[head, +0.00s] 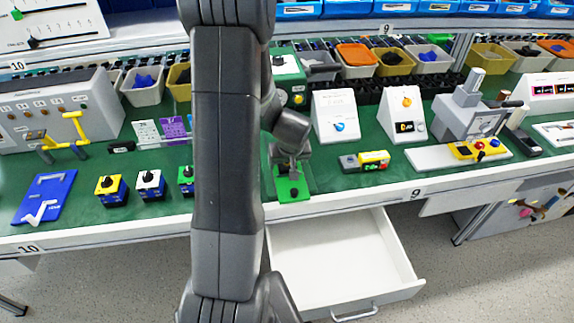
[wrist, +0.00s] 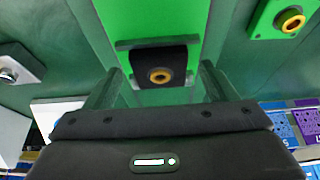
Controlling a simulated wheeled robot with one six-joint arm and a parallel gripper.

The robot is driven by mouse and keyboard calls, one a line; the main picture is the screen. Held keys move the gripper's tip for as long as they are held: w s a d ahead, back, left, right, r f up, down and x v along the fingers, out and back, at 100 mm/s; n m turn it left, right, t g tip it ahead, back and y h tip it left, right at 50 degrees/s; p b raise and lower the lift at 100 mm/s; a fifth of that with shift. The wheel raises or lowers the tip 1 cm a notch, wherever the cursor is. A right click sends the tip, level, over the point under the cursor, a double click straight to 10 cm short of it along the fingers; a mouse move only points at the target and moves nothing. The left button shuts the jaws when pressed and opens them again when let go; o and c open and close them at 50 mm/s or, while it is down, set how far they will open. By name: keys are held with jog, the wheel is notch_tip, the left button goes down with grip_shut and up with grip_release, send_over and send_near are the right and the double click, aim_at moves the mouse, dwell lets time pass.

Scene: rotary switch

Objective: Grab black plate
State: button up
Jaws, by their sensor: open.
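A black plate (wrist: 145,60) with a brass ring at its middle is on a bright green panel (wrist: 180,18) in the wrist view. A thin grey bar runs along its upper edge. My gripper (wrist: 161,70) is open, with one finger on each side of the black plate. Gaps show between the fingers and the plate, so it is not gripped. In the head view my gripper (head: 289,165) points down at a green piece (head: 291,190) near the table's front edge. The black plate is hard to make out there, small and partly hidden by my gripper.
Small switch boxes, yellow (head: 111,190) and white (head: 150,185), stand to the left. A blue plate (head: 45,197) lies farther left. A yellow-topped box (head: 374,160) and white panels (head: 336,117) are to the right. An open drawer (head: 340,255) juts out below the table.

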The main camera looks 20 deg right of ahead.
jog(key=c, duration=1.1)
